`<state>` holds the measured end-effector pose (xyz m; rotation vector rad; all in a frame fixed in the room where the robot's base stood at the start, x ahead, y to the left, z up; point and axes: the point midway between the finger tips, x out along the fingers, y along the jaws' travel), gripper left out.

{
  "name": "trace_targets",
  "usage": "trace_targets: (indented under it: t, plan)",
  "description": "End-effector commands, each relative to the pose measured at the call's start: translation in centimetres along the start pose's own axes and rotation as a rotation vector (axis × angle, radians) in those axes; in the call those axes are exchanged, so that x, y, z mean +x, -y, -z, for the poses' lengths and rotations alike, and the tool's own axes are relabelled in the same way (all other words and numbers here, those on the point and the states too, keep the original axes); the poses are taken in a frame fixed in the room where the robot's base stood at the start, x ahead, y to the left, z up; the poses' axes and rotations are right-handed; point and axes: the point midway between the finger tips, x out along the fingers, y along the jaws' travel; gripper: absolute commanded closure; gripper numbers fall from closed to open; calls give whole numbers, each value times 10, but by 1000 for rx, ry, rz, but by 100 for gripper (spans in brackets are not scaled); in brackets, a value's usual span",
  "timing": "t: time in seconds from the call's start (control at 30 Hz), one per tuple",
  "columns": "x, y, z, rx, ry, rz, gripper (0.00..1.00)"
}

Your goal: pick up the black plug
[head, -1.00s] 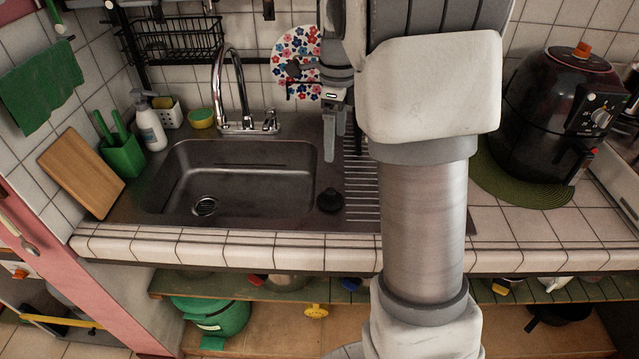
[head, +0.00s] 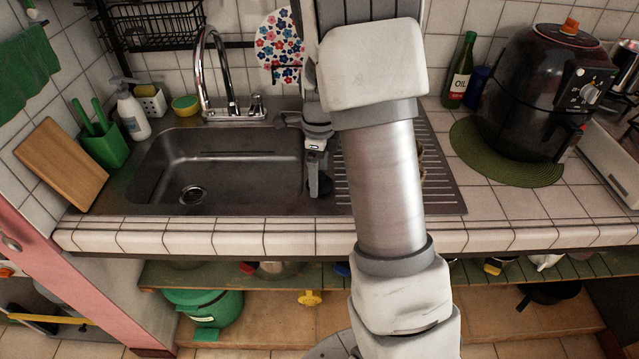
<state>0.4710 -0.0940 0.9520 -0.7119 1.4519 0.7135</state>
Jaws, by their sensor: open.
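The black plug (head: 325,187) sits on the metal counter just right of the sink basin, beside the ribbed drainboard. It is partly hidden by my gripper. My gripper (head: 314,188) points down at the plug, with its fingertips low over or around it. The jaws are open. I cannot tell whether the fingers touch the plug or stand on both sides of it.
The empty sink basin (head: 220,165) lies to the left, with a chrome faucet (head: 215,80) behind it. A black air fryer (head: 535,95) on a green mat (head: 475,160) and an oil bottle (head: 460,75) stand right. My arm hides part of the drainboard (head: 440,185).

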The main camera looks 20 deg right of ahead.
Motion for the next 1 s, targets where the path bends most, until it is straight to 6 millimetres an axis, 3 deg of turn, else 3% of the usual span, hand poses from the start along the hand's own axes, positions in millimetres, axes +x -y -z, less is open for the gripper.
trace_targets:
  t: [0.1, 0.37, 0.77, 1.0]
  plan:
    - [12, 0, 1, 1, 0, 0, 0]
    - [13, 0, 0, 1, 0, 1, 0]
    - [13, 0, 0, 1, 0, 1, 72]
    - [12, 1, 0, 1, 1, 2, 75]
